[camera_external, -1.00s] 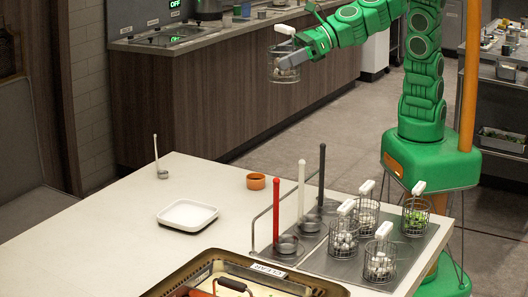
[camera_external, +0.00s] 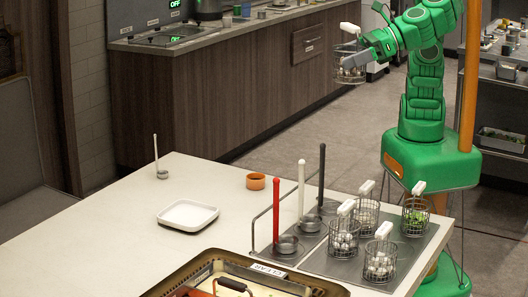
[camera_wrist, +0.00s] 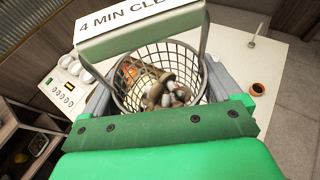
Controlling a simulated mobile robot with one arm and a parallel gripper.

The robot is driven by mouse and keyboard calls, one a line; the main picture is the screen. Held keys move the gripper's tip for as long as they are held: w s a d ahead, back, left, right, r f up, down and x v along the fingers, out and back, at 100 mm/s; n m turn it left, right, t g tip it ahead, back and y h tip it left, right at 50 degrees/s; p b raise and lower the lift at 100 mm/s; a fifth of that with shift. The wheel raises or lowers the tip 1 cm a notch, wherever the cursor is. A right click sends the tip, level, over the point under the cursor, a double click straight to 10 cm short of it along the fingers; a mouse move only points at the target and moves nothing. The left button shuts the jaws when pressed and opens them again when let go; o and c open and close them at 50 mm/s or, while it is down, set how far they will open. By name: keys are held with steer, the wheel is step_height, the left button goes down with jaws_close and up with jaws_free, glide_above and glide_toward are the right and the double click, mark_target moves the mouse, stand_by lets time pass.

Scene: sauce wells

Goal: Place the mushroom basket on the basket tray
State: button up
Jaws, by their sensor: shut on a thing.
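My gripper (camera_external: 366,55) is shut on a wire basket (camera_external: 349,72) with a white handle and holds it in the air, away from the white table. In the wrist view the round mesh basket (camera_wrist: 125,92) hangs between the jaws, with pale and brown mushroom-like pieces (camera_wrist: 172,94) inside. A flat grey metal tray (camera_external: 322,263) lies at the table's right end. Several wire baskets stand on it, two with white contents (camera_external: 343,241) (camera_external: 380,266), one with green pieces (camera_external: 414,217). I cannot tell the contents of the rear one (camera_external: 367,213).
Red (camera_external: 276,210), white (camera_external: 301,190) and black (camera_external: 321,180) upright handles stand beside the tray. A white square dish (camera_external: 188,215), an orange cup (camera_external: 255,181) and a small ladle (camera_external: 162,174) are on the table. A large metal pan (camera_external: 262,274) is in front.

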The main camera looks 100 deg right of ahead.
steer(key=shift+s+a+r+m+h, duration=0.3)
steer(key=shift+s+a+r, duration=0.45)
steer(key=shift+s+a, duration=1.9)
steer(key=shift+s+a+r+m+h, duration=0.25)
steer(key=shift+s+a+r, duration=0.55)
steer(key=shift+s, duration=3.65)
step_height(320, 180, down, 48)
steer(key=shift+f, duration=0.1)
steer(key=shift+f, duration=0.15)
steer(key=o, duration=1)
steer(key=shift+c, duration=0.2)
